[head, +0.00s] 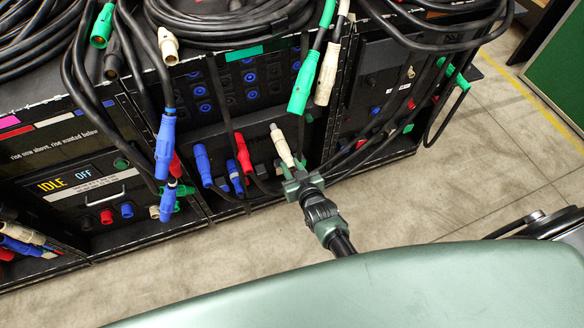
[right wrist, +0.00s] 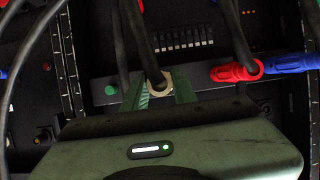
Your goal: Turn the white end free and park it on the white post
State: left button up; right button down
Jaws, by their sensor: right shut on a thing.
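A white connector end (head: 283,147) stands tilted at the front of the middle panel. My right gripper (head: 301,180) is at its lower end, with the jaws shut on it. In the right wrist view, my right gripper's green fingers (right wrist: 160,92) lie on either side of the white end (right wrist: 163,79), and a black cable runs up from it. I cannot tell whether the white end is still seated in a socket. I cannot pick out the white post for certain. My left gripper is not in view.
A red connector (head: 243,152) and blue connectors (head: 203,164) sit just left of the held end. A green connector (head: 302,82) and another white one (head: 327,74) hang above. Black cables drape across the panels. Open floor (head: 440,190) lies at the right.

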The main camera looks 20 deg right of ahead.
jog(key=shift+w+b, duration=0.4)
jog(key=shift+w, duration=0.6)
jog(key=shift+w+a+b, duration=0.1)
jog(key=shift+w+b, duration=0.2)
jog(key=shift+w, duration=0.35)
jog(key=c, duration=1.1)
grip_release()
jog(key=shift+o, duration=0.2)
jog(key=p+v, duration=0.1)
jog(key=v, duration=0.6)
jog(key=shift+s+r, duration=0.2)
jog(key=shift+s, duration=0.05)
jog(key=p, duration=0.2)
send_near(288, 159)
jog(key=shift+s+f, duration=0.25)
jog(key=shift+f, duration=0.25)
jog(key=shift+s+f, duration=0.25)
jog(key=shift+f, duration=0.2)
